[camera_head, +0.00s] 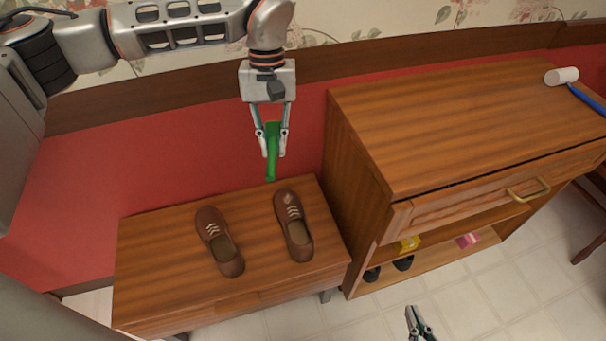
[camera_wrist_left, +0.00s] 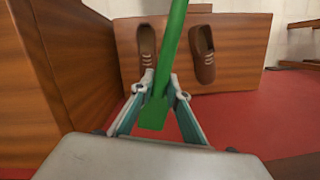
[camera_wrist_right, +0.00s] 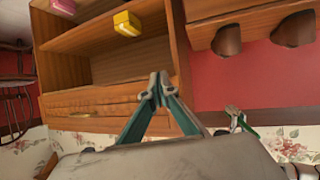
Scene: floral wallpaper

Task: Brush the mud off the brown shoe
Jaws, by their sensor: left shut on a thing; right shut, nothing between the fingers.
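Two brown shoes stand on the low wooden bench (camera_head: 150,285): a left shoe (camera_head: 215,238) and a right shoe (camera_head: 296,228). The right shoe has a small lighter patch near its toe; I cannot tell if it is mud. Both shoes also show in the left wrist view (camera_wrist_left: 147,42) (camera_wrist_left: 203,60). My left gripper (camera_head: 271,143) is shut on a green brush-like tool (camera_head: 272,172), held beyond the bench's far edge, apart from the shoes; its bristles are not clear. My right gripper (camera_head: 418,320) is shut and empty, low in front of the cabinet.
A wooden cabinet (camera_head: 440,120) stands right of the bench. A white cylinder (camera_head: 561,76) and a blue-handled item (camera_head: 588,97) lie on its top. Its lower shelves hold a yellow item (camera_head: 408,244), a pink item (camera_head: 467,240) and dark shoes (camera_head: 403,263). Open floor lies in front.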

